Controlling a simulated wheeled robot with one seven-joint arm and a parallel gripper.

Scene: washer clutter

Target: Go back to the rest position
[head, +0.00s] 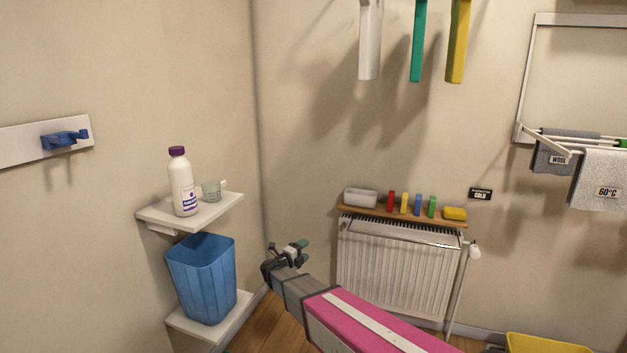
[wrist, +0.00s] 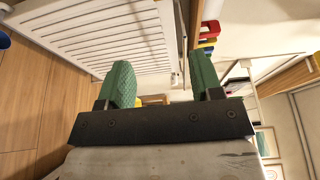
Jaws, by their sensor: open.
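My gripper (head: 299,247) is in the lower middle of the head view, at the end of my pink and grey arm. It is in the air in front of the corner, right of the blue bin and left of the radiator. In the wrist view my gripper (wrist: 162,85) shows two green fingers spread wide apart with nothing between them. It is open and empty.
A white radiator (head: 395,270) stands right of my gripper, under a wooden shelf (head: 400,215) with several small coloured items. A blue bin (head: 202,280) and a white bottle (head: 182,185) stand on wall shelves at left. A yellow container (head: 545,344) is at lower right.

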